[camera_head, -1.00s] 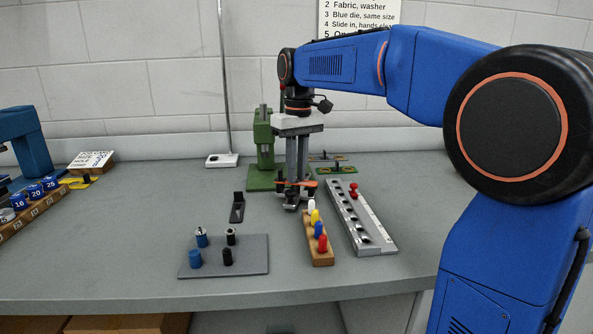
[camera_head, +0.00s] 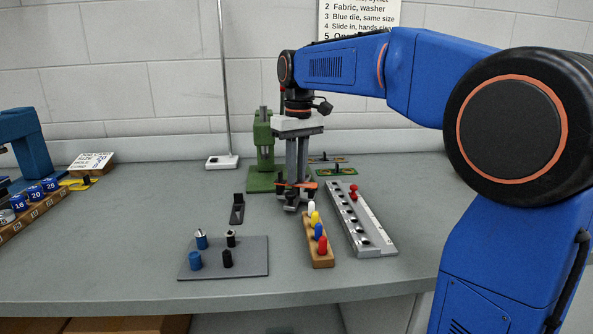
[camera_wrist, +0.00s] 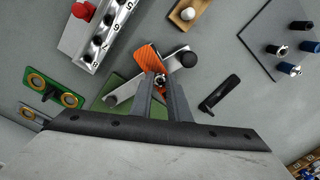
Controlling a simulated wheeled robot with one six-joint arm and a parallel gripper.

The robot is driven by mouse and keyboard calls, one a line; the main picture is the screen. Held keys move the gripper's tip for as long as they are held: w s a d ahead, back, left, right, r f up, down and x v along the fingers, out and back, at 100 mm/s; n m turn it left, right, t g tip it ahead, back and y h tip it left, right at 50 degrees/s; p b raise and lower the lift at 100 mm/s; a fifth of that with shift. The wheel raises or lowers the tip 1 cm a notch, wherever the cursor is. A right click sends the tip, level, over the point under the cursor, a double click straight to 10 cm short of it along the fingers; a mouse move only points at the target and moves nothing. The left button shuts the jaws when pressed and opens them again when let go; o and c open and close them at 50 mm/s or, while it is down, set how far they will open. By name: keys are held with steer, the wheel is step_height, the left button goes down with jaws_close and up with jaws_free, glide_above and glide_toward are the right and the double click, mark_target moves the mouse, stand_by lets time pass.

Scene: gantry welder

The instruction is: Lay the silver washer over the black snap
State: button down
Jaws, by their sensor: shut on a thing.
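My gripper (camera_head: 291,206) is low over the bench, just in front of the green press (camera_head: 264,150). In the wrist view its fingertips (camera_wrist: 160,82) are close together on a small dark and silvery piece, which looks like the silver washer. Right at the fingertips is an orange textured strip (camera_wrist: 147,56), lying across a grey bar with a black round knob (camera_wrist: 188,59). The black snap cannot be made out; the fingers cover that spot. I cannot tell whether the held piece touches the strip.
A grey plate (camera_head: 256,268) with blue and black posts stands front left. A wooden block (camera_head: 322,262) with coloured pegs and a numbered metal rail (camera_head: 376,243) stand to the right. A small black tool (camera_head: 237,208) lies left of my gripper. Bench at left centre is clear.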

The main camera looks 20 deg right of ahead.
steer(key=shift+r, duration=0.3)
stand_by(0.6)
steer(key=c, duration=1.6)
jaws_free()
